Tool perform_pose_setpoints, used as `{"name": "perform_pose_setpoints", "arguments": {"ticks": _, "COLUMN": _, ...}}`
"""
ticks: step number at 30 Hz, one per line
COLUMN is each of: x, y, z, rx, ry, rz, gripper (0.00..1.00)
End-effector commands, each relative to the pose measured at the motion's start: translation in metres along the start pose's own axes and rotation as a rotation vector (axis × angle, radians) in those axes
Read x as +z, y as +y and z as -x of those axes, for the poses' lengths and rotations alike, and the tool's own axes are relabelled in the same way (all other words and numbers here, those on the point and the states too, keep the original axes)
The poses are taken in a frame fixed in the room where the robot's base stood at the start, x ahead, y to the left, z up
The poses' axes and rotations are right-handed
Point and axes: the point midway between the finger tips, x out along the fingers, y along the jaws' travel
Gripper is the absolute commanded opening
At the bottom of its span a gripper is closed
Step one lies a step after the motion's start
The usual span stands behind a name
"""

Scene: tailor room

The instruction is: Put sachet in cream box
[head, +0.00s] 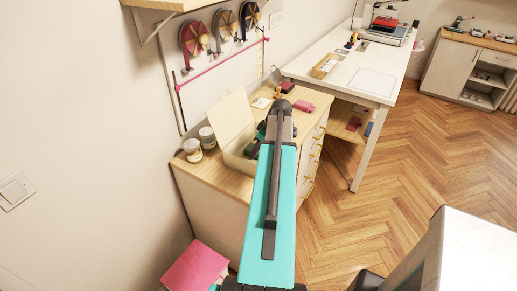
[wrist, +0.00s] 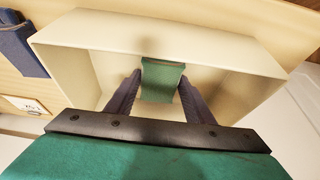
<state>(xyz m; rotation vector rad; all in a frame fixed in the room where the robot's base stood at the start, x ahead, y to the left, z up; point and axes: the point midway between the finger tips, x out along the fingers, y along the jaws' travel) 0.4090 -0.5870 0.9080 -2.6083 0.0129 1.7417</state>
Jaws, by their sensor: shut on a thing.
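The cream box (head: 238,162) stands on the wooden cabinet with its lid (head: 231,118) raised. In the wrist view the open box (wrist: 85,40) fills most of the picture, and I look down into it. My gripper (wrist: 160,88) is shut on a green sachet (wrist: 161,76), one dark finger on each side. The sachet is within the box's outline, between its walls. I cannot tell whether it touches the floor of the box. In the head view my arm hides most of the gripper and part of the box.
Two jars (head: 200,143) stand left of the box on the cabinet top (head: 226,183). A pink item (head: 303,106) lies farther back. A dark blue item (wrist: 20,45) and a white card (wrist: 25,104) lie left of the box. A white table (head: 340,75) stands behind.

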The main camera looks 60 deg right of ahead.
Motion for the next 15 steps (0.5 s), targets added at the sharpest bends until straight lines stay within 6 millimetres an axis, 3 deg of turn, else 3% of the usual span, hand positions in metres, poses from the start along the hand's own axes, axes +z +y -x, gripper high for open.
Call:
{"name": "perform_pose_setpoints", "arguments": {"ticks": 3, "x": 0.0013, "y": -0.0001, "z": -0.0032, "rx": 0.000, "ry": 0.000, "rz": 0.000, "gripper": 0.26}}
{"name": "perform_pose_setpoints", "arguments": {"ticks": 4, "x": 0.0009, "y": -0.0001, "z": -0.0022, "rx": 0.000, "ry": 0.000, "rz": 0.000, "gripper": 0.53}}
{"name": "perform_pose_setpoints", "arguments": {"ticks": 6, "x": 0.0009, "y": -0.0001, "z": -0.0020, "rx": 0.000, "ry": 0.000, "rz": 0.000, "gripper": 0.65}}
{"name": "perform_pose_setpoints", "arguments": {"ticks": 15, "x": 0.0008, "y": 0.0000, "z": -0.0017, "rx": 0.000, "ry": 0.000, "rz": 0.000, "gripper": 0.67}}
